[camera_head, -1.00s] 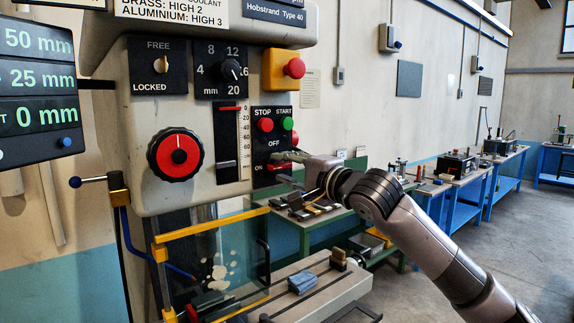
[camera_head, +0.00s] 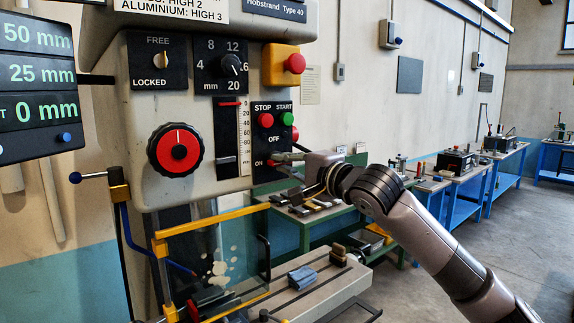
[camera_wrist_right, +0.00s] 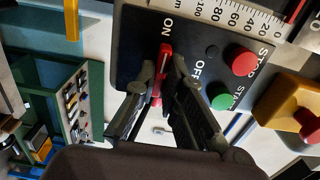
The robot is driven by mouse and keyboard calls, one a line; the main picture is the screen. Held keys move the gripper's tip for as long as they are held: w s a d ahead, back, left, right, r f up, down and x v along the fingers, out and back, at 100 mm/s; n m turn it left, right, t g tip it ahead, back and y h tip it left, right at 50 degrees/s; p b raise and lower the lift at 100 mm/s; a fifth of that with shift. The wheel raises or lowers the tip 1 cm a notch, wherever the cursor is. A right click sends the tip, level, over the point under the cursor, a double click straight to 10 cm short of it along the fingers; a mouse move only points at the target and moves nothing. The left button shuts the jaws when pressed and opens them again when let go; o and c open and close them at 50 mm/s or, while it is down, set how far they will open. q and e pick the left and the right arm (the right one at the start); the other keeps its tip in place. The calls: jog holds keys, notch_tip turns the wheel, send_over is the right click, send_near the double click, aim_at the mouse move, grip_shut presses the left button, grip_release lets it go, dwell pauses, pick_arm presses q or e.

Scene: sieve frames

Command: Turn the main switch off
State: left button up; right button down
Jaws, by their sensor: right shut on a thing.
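The main switch is a red lever (camera_wrist_right: 164,56) on the black control panel (camera_wrist_right: 130,45), between the fingers of my right gripper (camera_wrist_right: 162,74) in the right wrist view. The lever is beside the ON label, with OFF printed to its right in that view. In the head view the red lever (camera_head: 272,163) shows small at the panel's lower part, next to ON. My right gripper (camera_head: 284,160) reaches it from the right and is shut on it. The fingers partly hide the lever. My left gripper is not in view.
Above the lever are a red STOP button (camera_head: 265,120) and a green START button (camera_head: 286,119). A yellow box with a red emergency button (camera_head: 294,63) is higher up. A depth slider (camera_head: 227,140) is left of the panel. A clear guard (camera_head: 230,255) hangs below.

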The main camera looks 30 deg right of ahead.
jog(key=shift+f, duration=0.1)
jog(key=m+b, duration=1)
jog(key=m, duration=0.7)
jog(key=shift+m, duration=0.4)
dwell(0.5)
jog(key=c, duration=1.7)
grip_release()
